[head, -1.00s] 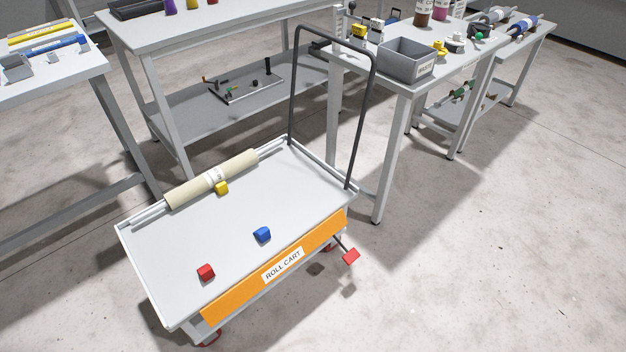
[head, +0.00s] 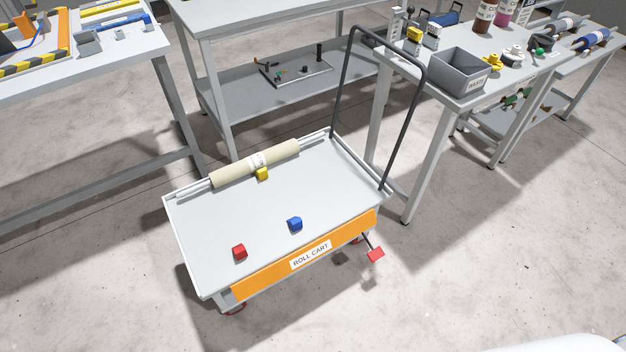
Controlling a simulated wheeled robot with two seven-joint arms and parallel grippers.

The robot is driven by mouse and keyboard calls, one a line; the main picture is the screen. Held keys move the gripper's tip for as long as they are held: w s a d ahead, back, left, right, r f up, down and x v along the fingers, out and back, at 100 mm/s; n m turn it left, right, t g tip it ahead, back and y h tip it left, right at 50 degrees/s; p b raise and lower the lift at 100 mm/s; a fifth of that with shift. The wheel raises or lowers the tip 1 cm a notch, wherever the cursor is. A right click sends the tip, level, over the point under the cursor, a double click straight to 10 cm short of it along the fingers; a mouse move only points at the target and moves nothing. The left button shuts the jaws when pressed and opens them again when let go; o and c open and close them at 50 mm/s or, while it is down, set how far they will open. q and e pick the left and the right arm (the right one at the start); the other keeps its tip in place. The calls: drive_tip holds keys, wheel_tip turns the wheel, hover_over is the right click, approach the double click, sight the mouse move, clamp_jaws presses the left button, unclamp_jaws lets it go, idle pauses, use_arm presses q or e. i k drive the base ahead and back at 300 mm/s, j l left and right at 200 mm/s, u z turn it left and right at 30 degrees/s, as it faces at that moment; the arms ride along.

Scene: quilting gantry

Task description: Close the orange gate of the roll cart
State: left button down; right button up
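The roll cart (head: 190,232) stands on the floor in the middle of the head view, with a dark push handle at its far right end. Its orange gate (head: 270,279), labelled ROLL CART, is on the near long side, tilted outward and below the level of the deck. A red pedal (head: 376,254) sticks out low near the gate's right end. On the deck lie a cream roll (head: 232,171), a yellow block (head: 262,174), a blue block (head: 295,223) and a red block (head: 240,252). Neither of my grippers shows.
A table (head: 120,60) stands at the upper left and a workbench with a lower shelf (head: 240,108) behind the cart. A table with a grey bin (head: 458,72) stands right of the handle. The floor (head: 480,250) in front and right is clear. A white rounded shape enters at bottom right.

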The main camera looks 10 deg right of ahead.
sight(248, 287)
drive_tip(key=i+l+u, duration=0.15)
drive_tip(key=l+u, duration=0.25)
drive_tip(key=l, duration=0.3)
drive_tip(key=l+u, duration=0.4)
drive_tip(key=l, duration=0.25)
drive_tip(key=l+u, duration=0.35)
drive_tip(key=l, duration=0.85)
drive_tip(key=k+l, duration=0.15)
drive_tip(key=l, duration=0.8)
drive_tip(key=k+l+u, duration=0.1)
drive_tip(key=l, duration=0.4)
drive_tip(key=k+l, duration=0.15)
drive_tip(key=l, duration=0.3)
